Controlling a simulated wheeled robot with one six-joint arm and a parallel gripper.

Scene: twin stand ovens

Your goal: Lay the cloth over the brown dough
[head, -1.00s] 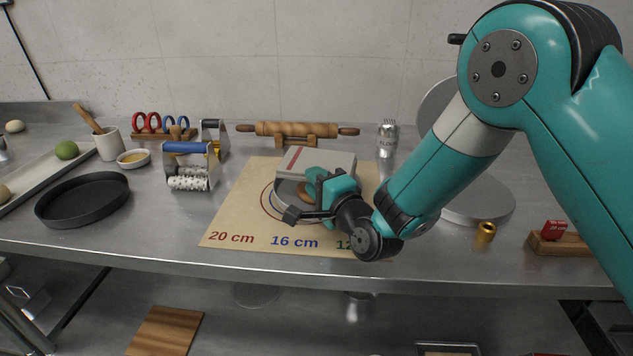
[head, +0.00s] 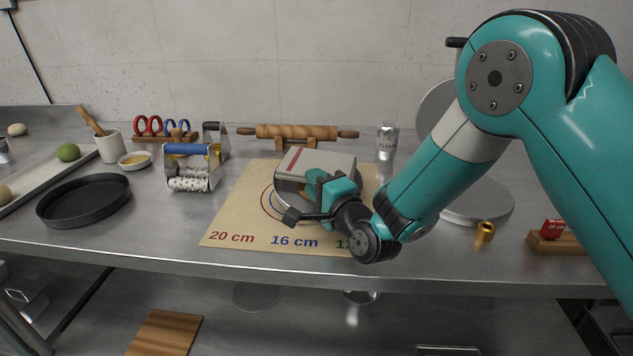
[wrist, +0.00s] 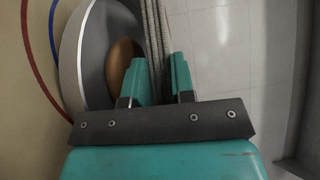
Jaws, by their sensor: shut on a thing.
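My gripper (head: 320,185) is shut on the cloth (head: 318,162), a folded off-white cloth with a red stripe, over the marked mat. In the wrist view the cloth (wrist: 155,35) stands edge-on between the two teal fingers (wrist: 158,68). The brown dough (wrist: 121,62) lies in a round grey dish (wrist: 72,55), just left of the fingers there. In the head view the cloth and gripper hide most of the dough and dish. I cannot tell whether the cloth touches the dough.
The tan mat (head: 240,205) bears coloured rings and size labels. A rolling pin (head: 295,132) and a flour shaker (head: 386,140) stand behind. A roller tool (head: 190,168) and a black pan (head: 85,200) are left. A brass piece (head: 485,232) is right. The front left counter is clear.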

